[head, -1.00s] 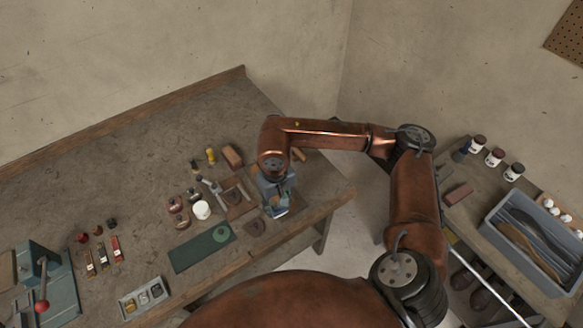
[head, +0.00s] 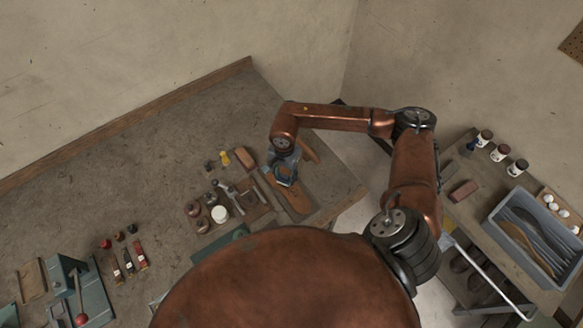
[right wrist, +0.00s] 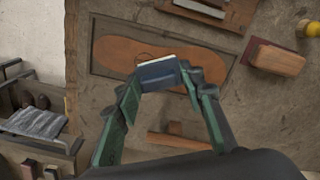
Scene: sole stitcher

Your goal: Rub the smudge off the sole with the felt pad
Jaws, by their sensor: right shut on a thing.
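The tan sole (right wrist: 118,55) lies flat on a dark rectangular mat (right wrist: 97,82) on the bench. In the head view its near part (head: 292,203) shows in front of my right gripper (head: 284,178). In the right wrist view my right gripper (right wrist: 163,80) is shut on the felt pad (right wrist: 158,74), a small blue block with a pale edge. The pad is over the middle of the sole; I cannot tell whether it touches. A dark curved mark (right wrist: 143,56) shows on the sole beside the pad, partly hidden by it. My left gripper is not in view.
A reddish-brown block (right wrist: 276,58) and tools lie beside the mat. A white jar (head: 220,214) and small pots stand left of it. A side table at right holds a grey bin (head: 503,228) and bottles. The bench's back left is clear.

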